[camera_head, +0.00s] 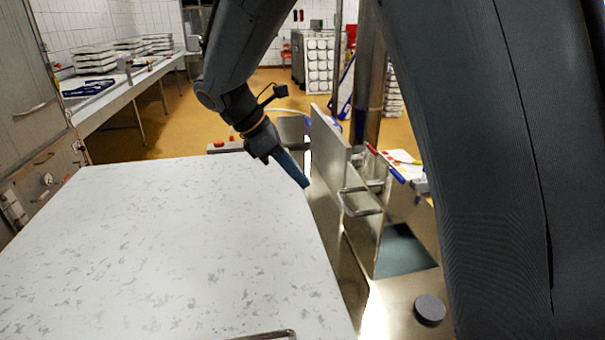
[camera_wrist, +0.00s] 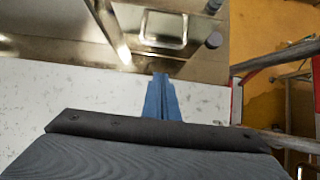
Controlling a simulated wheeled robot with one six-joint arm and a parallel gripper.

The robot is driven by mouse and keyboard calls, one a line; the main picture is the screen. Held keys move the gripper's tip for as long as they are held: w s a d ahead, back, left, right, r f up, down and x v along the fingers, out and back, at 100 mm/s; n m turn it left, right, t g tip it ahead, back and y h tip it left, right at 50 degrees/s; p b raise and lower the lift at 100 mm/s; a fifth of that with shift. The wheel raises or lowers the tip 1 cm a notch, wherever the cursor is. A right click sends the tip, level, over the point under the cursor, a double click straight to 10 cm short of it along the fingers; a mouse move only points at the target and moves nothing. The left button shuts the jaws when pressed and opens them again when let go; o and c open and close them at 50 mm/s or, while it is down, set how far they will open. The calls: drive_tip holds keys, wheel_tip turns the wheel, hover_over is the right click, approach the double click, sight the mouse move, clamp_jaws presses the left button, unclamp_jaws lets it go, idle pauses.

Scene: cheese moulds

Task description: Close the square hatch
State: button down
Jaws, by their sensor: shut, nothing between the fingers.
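The square hatch (camera_head: 329,142) is a flat metal lid that stands up steeply, seen nearly edge-on right of the white table in the head view. A metal handle loop (camera_head: 362,203) is on its right side. A dark square area (camera_head: 403,252) lies in the metal surface to the right. In the wrist view a bright lid edge (camera_wrist: 108,30) and the handle (camera_wrist: 163,28) show at the top. My gripper (camera_head: 305,183) has blue fingers, shut and empty, left of the lid near the table's right edge. Its fingertips (camera_wrist: 161,76) point toward the lid and appear apart from it.
A round grey knob (camera_head: 430,309) stands on the metal surface at right. A steel post (camera_head: 369,90) rises behind the lid. A long counter (camera_head: 130,87) with stacked moulds is at back left.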

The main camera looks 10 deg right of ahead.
drive_tip(key=d+f+p, duration=0.3)
drive_tip(key=d+f, duration=0.3)
drive_tip(key=d, duration=0.2)
drive_tip(key=shift+f, duration=0.3)
